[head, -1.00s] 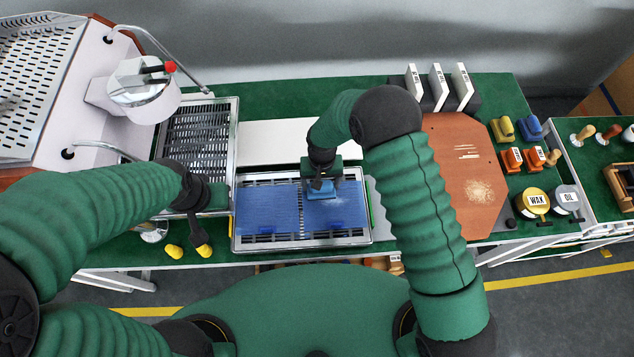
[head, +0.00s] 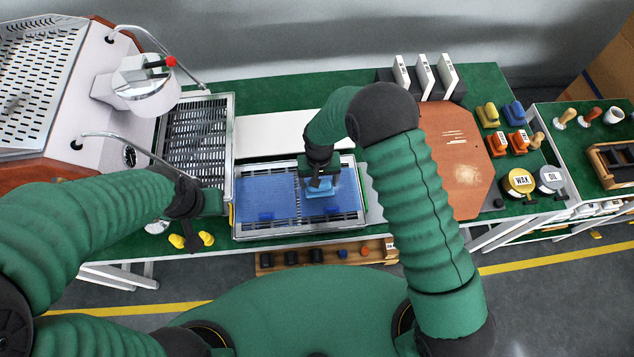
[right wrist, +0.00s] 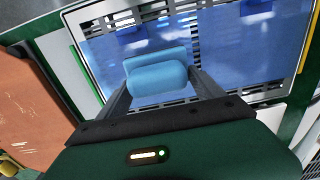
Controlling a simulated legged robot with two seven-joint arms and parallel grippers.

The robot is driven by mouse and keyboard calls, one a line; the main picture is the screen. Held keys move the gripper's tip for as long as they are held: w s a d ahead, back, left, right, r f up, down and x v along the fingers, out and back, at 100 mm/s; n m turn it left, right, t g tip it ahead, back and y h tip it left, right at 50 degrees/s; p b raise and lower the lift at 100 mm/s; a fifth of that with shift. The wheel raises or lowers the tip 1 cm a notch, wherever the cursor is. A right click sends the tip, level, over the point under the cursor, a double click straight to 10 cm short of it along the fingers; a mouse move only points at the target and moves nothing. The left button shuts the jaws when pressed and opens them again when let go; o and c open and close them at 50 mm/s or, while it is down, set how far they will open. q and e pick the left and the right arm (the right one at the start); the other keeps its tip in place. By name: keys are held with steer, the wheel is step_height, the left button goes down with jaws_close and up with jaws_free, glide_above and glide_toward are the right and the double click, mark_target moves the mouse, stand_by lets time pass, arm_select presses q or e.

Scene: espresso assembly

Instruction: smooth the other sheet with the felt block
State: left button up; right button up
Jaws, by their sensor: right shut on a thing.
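Two blue sheets lie side by side on the slotted metal tray (head: 300,232), the left sheet (head: 265,190) and the right sheet (head: 346,190). My right gripper (head: 320,177) is shut on the light blue felt block (head: 320,188), over the right sheet. In the right wrist view the block (right wrist: 157,80) sits between the two fingers, above the blue sheet (right wrist: 225,60). I cannot tell how firmly it touches. My left gripper (head: 187,215) hangs at the left, beside the tray and near two small yellow pieces (head: 192,240). Its jaws are too small to read.
A white panel (head: 275,132) lies behind the tray. A slotted drip grate (head: 195,140) and the espresso machine (head: 140,85) stand at the left. A brown board (head: 455,150) lies to the right, with tins and coloured blocks beyond it.

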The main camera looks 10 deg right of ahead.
step_height(320, 180, up, 2)
steer(key=shift+w+r+p, duration=0.1)
steer(key=shift+w+p, duration=0.05)
steer(key=shift+p, duration=0.4)
steer(key=shift+a+r+p, duration=0.15)
steer(key=shift+r+p, duration=0.25)
steer(key=shift+r, duration=0.25)
steer(key=shift+a+r+p, duration=0.15)
steer(key=shift+r+p, duration=0.2)
steer(key=shift+r, duration=0.25)
arm_select(q)
steer(key=r, duration=0.1)
steer(key=a+r, duration=0.1)
steer(key=r, duration=0.1)
steer(key=shift+s+a, duration=0.25)
steer(key=shift+s, duration=0.05)
steer(key=shift+w+d, duration=0.15)
steer(key=shift+d, duration=0.2)
arm_select(e)
steer(key=shift+d+f, duration=0.1)
steer(key=shift+d, duration=0.15)
